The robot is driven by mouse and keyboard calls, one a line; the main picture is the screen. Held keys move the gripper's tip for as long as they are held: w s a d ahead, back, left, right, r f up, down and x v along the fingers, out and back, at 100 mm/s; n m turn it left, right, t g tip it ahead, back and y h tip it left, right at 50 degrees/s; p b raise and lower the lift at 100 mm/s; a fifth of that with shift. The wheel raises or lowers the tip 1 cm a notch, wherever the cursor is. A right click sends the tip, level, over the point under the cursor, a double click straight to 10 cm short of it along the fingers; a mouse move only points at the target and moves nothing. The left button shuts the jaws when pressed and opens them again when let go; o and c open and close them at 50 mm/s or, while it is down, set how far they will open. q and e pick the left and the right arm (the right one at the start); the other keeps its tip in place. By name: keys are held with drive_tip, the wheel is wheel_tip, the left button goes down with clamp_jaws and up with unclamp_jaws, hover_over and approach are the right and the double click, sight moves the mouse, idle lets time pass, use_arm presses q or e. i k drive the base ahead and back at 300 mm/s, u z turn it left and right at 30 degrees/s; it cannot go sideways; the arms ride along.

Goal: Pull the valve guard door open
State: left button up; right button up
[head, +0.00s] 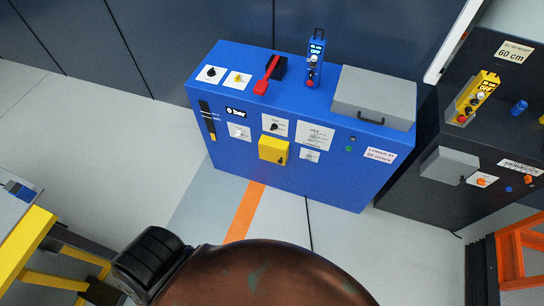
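A small yellow box-like guard (273,150) sits on the front face of the blue cabinet (230,170), below the middle. Its front looks shut, and a small dark latch or knob shows near its right edge. Any valve behind it is hidden. Neither of my grippers is in view.
A large brown rounded body (265,275) and a black ridged part (150,262) fill the bottom foreground. A yellow-framed table (30,235) stands at left. A dark cabinet (430,205) and orange frame (510,255) stand at right.

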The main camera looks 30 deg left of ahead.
sight(277, 155)
drive_tip(key=u, duration=0.9)
